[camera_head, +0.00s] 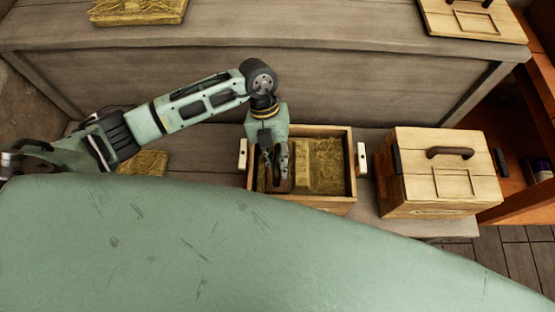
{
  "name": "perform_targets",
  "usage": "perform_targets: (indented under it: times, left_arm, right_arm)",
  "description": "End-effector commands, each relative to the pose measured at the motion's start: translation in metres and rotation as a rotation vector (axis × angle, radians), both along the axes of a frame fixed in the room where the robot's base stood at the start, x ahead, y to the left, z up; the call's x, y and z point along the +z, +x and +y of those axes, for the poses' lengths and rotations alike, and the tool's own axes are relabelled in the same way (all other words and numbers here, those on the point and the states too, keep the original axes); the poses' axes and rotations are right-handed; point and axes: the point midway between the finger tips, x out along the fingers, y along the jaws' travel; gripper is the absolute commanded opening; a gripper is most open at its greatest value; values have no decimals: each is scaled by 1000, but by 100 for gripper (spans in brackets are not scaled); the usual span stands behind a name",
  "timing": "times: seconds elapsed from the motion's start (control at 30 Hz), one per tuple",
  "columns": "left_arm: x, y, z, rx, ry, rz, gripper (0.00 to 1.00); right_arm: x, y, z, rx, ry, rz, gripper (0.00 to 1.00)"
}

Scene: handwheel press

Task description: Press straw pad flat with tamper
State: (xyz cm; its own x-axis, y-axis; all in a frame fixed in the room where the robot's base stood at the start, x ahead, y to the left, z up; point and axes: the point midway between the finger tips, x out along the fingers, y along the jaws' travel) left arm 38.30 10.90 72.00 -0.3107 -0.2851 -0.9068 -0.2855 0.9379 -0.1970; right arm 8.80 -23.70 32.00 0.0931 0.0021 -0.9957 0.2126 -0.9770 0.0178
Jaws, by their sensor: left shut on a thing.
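A wooden box (352,182) with straw in it stands on the bench. The straw pad (327,160) fills its right part, with a paler, smoother block-shaped patch near its middle. My left gripper (275,177) points down inside the left part of the box. It is shut on a brown block (280,187), which looks like the tamper; the fingers hide much of it. I cannot tell whether the block touches the straw. My right gripper is not in view.
A closed wooden case (437,185) with a brown handle stands right of the box. A straw bundle (145,163) lies to the left, partly behind my arm. A higher grey wooden ledge (300,20) runs behind, with another straw piece (138,12). My green body blocks the front.

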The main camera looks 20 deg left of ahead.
Motion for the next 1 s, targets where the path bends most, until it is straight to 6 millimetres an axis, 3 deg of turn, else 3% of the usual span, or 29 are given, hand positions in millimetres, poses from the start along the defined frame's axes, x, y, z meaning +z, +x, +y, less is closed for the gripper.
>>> perform_targets:
  times: [0.13, 0.8, 1.0]
  left_arm:
    - [9, -3, 1, -1, 6, 7, 0]
    - [93, -1, 0, -1, 1, 1, 0]
    - [99, -1, 0, 0, 2, 2, 0]
  right_arm:
    - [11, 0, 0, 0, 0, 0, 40]
    - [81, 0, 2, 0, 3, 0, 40]
    - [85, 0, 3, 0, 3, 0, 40]
